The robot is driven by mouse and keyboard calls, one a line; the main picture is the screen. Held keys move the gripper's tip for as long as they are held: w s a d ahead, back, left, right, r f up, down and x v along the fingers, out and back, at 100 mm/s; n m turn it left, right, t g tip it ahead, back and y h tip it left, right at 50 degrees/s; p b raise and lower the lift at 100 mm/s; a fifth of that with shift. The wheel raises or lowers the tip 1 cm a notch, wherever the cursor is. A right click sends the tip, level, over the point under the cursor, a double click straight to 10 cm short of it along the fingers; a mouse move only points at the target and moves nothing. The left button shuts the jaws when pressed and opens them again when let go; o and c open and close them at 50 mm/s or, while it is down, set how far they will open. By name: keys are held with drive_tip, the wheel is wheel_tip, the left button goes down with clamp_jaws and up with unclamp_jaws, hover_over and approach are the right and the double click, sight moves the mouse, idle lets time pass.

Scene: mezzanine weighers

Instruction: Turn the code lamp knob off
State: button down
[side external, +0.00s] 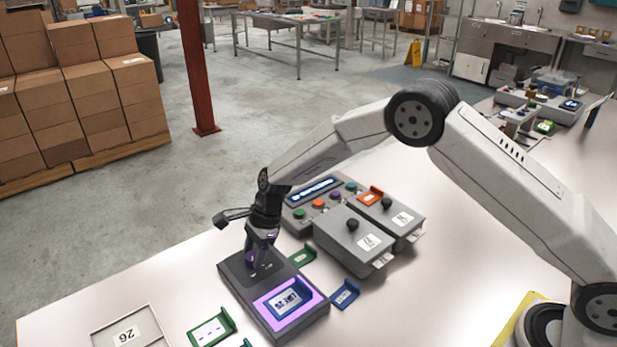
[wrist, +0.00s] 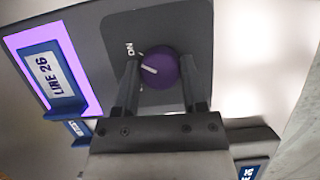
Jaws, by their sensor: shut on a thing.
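The code lamp is a dark grey box (side external: 228,270) on the table, with a lit purple panel (side external: 318,301) at its near end. A blue holder with a "LIME 26" card (wrist: 52,78) stands on that panel. The purple knob (wrist: 158,68) is on the box's other end, with "ON" printed up and left of it. The knob's white mark points left. My gripper (wrist: 160,76) is shut on the knob, one finger on each side. In the side external view my gripper (side external: 256,262) reaches down onto the box and mostly hides the knob.
A green holder (side external: 302,256) and a blue holder (side external: 345,293) lie close by on the right. Grey boxes with black knobs (side external: 352,240) and a button console (side external: 322,200) stand behind.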

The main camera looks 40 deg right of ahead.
drive_tip(key=shift+n, duration=0.3)
drive_tip(key=n+g, duration=0.1)
drive_tip(key=n, duration=0.2)
drive_tip(key=shift+w+g, duration=0.1)
drive_tip(key=shift+g, duration=0.2)
drive_tip(key=n+g+h, duration=0.1)
drive_tip(key=n, duration=0.3)
drive_tip(key=n+h, duration=0.1)
drive_tip(key=n, duration=0.2)
drive_tip(key=n+g, duration=0.1)
drive_tip(key=n, duration=0.2)
drive_tip(key=shift+w+a+g+h, duration=0.1)
drive_tip(key=shift+g+h, duration=0.2)
drive_tip(key=shift+h, duration=0.1)
drive_tip(key=shift+c, duration=0.7)
unclamp_jaws()
